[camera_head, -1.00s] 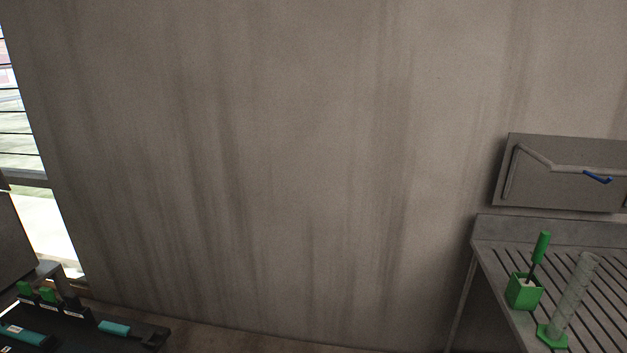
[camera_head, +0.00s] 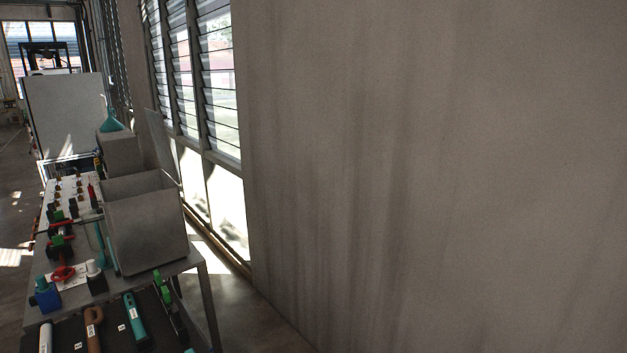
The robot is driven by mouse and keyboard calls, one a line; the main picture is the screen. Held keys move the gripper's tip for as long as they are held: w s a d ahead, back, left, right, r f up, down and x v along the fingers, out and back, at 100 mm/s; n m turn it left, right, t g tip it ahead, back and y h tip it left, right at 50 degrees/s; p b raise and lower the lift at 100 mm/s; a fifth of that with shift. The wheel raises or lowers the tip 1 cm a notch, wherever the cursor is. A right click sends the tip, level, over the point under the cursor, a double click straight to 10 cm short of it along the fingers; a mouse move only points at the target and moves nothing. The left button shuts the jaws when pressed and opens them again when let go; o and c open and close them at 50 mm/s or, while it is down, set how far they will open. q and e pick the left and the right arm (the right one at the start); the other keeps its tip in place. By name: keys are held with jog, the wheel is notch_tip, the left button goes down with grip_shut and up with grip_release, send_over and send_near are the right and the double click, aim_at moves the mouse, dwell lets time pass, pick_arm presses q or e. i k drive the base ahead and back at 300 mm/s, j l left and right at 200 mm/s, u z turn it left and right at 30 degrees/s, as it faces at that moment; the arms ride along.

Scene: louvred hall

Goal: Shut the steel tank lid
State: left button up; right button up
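A grey box-shaped steel tank (camera_head: 150,238) stands on a metal bench at the left of the head view. Its top looks open, with the inner wall showing. A thin grey panel (camera_head: 161,150) stands steeply upright behind the tank's far right edge. It looks like the raised lid, but I cannot make out a hinge. Neither of my grippers is in view.
The bench (camera_head: 187,262) also carries a teal funnel (camera_head: 111,121) on a grey block, a blue container (camera_head: 45,296) and red-and-green fittings. A dark tray of labelled tools (camera_head: 150,318) is nearer. A bare wall (camera_head: 440,170) fills the right; louvred windows (camera_head: 218,85) are behind.

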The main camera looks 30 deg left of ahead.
aim_at(155, 120)
jog(key=i+u, duration=0.3)
jog(key=u, duration=0.15)
jog(key=i+l+u, duration=0.15)
jog(key=u, duration=0.3)
jog(key=i+l+u, duration=0.25)
jog(key=u, duration=0.2)
jog(key=i+l+u, duration=0.35)
jog(key=u, duration=0.15)
jog(key=i+l+u, duration=0.25)
jog(key=l+u, duration=0.25)
jog(key=i+l+u, duration=0.2)
jog(key=l+u, duration=0.15)
jog(key=l, duration=0.25)
jog(key=i, duration=0.05)
